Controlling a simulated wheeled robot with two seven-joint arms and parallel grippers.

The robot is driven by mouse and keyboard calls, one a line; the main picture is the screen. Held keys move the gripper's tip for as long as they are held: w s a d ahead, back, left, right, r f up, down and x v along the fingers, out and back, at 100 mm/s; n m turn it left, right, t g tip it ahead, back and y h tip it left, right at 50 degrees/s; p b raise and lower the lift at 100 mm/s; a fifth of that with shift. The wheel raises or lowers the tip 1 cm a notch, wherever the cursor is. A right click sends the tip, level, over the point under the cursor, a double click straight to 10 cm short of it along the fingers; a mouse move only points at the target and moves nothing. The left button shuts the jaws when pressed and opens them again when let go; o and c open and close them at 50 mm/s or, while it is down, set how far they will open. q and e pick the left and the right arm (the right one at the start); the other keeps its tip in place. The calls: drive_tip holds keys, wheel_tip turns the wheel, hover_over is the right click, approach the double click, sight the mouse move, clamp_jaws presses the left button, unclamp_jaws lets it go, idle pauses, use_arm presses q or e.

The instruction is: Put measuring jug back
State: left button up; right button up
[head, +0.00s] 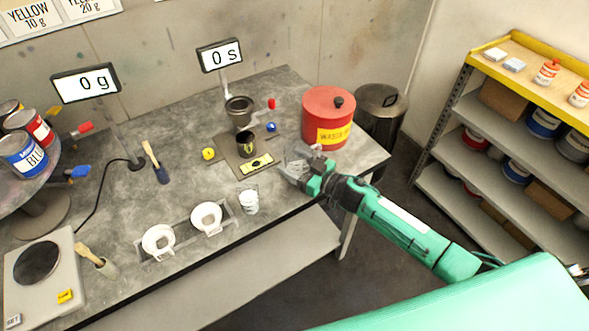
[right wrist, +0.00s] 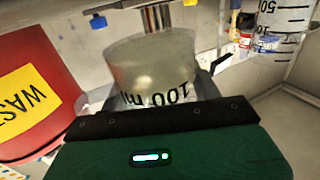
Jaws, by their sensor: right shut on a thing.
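My right gripper (head: 303,165) is at the right end of the grey bench, in front of the red waste can. It is shut on a clear measuring jug (right wrist: 150,62), which fills the middle of the right wrist view. Its "100 ml" print appears upside down there, just beyond the gripper's edge. In the head view the jug is small and partly hidden by the fingers; whether it touches the bench is unclear. A second graduated clear cup (head: 249,202) stands on the bench to the left of the gripper. My left gripper is not in view.
The red waste can (head: 322,108) stands close behind the gripper. A mixing stand (head: 247,160) with a dark cup is to the left. A holder with two white funnels (head: 207,218) sits at the bench front. A scale (head: 38,272) is at far left.

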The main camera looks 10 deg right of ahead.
wheel_tip(320, 180, down, 3)
drive_tip(key=shift+r, duration=0.1)
drive_tip(key=shift+f, duration=0.2)
drive_tip(key=o, duration=1.1)
drive_tip(key=shift+s+r, duration=0.1)
drive_tip(key=shift+r, duration=0.05)
drive_tip(key=shift+b+v, duration=1.45)
drive_tip(key=shift+v, duration=4.5)
